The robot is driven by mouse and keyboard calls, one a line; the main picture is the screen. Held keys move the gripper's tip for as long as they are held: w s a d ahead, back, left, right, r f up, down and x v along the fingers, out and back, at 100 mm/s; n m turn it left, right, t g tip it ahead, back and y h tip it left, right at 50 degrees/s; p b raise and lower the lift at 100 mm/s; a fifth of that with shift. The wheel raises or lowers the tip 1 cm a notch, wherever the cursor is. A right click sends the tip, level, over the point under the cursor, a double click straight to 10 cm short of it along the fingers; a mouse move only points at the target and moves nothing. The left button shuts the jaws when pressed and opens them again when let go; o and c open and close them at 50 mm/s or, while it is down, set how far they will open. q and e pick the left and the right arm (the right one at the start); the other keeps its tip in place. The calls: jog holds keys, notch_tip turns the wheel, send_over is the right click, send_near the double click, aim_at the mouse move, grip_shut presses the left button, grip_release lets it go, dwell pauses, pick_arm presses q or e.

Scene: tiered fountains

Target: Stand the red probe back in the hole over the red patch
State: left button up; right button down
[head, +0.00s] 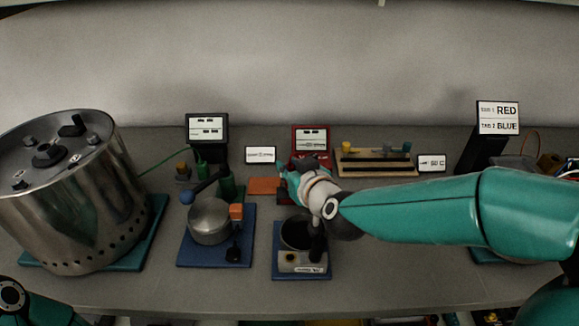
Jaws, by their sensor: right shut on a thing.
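My right gripper (288,182) is over the middle of the bench, its arm coming in from the right. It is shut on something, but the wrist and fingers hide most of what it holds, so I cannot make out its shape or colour. No red probe shows clearly. A flat orange-red patch (263,186) lies on the bench just left of the gripper. A red-framed meter (310,134) stands behind the gripper. I cannot see which hole is over a red patch. My left gripper is out of view; only part of my left arm shows at bottom left.
A dark cup on a blue base (276,262) stands in front of the gripper. Left are a lidded metal pot (210,222) and a big steel drum (75,205). Behind are a black meter (207,133), a wooden rack (375,160) and a RED/BLUE sign (498,118).

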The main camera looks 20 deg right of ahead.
jog(key=shift+f+b, duration=0.6)
jog(key=shift+f, duration=0.1)
jog(key=c, duration=1)
grip_release()
jog(key=shift+r, duration=0.1)
jog(key=v, duration=1.2)
jog(key=shift+a, duration=0.1)
